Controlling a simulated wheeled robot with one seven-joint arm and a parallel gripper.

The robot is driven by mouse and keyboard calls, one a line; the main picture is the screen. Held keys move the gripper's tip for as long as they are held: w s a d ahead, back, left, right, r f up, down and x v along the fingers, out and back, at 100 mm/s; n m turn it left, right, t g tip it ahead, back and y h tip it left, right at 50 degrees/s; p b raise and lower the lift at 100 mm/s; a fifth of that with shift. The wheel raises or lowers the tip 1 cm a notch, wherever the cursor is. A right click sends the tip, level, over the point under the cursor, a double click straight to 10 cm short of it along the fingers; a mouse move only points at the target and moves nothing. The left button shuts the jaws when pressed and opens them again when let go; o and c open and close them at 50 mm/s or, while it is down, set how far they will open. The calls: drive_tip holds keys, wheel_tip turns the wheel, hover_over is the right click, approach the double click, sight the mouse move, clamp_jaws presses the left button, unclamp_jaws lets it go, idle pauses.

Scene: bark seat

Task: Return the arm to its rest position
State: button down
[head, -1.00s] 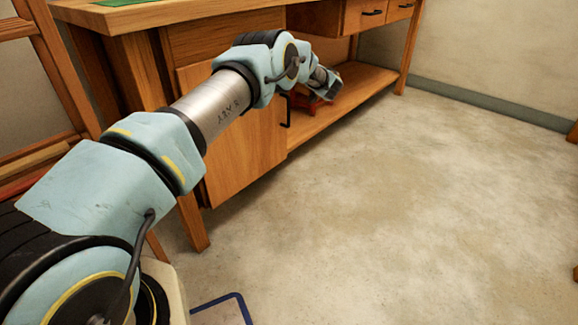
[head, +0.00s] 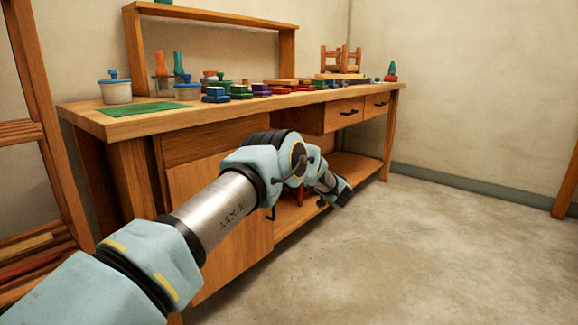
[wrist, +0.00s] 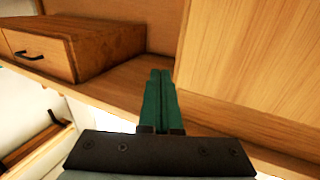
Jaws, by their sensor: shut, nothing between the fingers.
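My arm reaches from the lower left of the head view toward the front of the wooden workbench (head: 140,122). My gripper (head: 343,194) is at its far end, in front of the bench's open lower bay and below the top; its fingers are too small to read there. In the wrist view my gripper (wrist: 159,98) shows two green fingers side by side, closed together with nothing between them. Wooden panels and a drawer box (wrist: 80,45) with a dark handle are beyond the fingers. Part of the lower shelf (head: 355,170) is hidden behind my arm.
The bench top bears a green mat (head: 141,108), a lidded white pot (head: 116,90), several coloured blocks and a small wooden stool-like piece (head: 341,60). A wooden rack (head: 45,140) stands at the left. The concrete floor (head: 430,250) at the right is clear.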

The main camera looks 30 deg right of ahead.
drive_tip(key=shift+s+d, duration=0.3)
drive_tip(key=shift+s, duration=0.4)
drive_tip(key=shift+s+d, duration=0.25)
drive_tip(key=shift+s, duration=0.45)
drive_tip(key=w+a+r+m+g+h, duration=0.2)
drive_tip(key=w+a+r+m+h, duration=0.15)
drive_tip(key=w+a+r, duration=0.4)
drive_tip(key=s+a+g+h, duration=0.1)
drive_tip(key=s+a+g, duration=0.15)
drive_tip(key=a, duration=0.65)
drive_tip(key=s+a+g, duration=0.2)
drive_tip(key=a+g, duration=0.1)
drive_tip(key=a, duration=0.7)
drive_tip(key=s+a+f+n+g+y, duration=0.1)
drive_tip(key=s+a+f+g, duration=0.15)
drive_tip(key=s+a, duration=0.8)
drive_tip(key=s+a+f+n+g+y, duration=0.1)
drive_tip(key=s+a+g+y, duration=0.15)
drive_tip(key=s+a, duration=0.75)
drive_tip(key=s+a+f+g, duration=0.1)
drive_tip(key=s+a+g, duration=0.3)
drive_tip(key=s+a, duration=0.6)
wheel_tip(320, 180, up, 29)
drive_tip(key=d+p, duration=0.1)
drive_tip(key=p, duration=2.8)
drive_tip(key=shift+s, duration=0.45)
drive_tip(key=shift+d+f, duration=0.1)
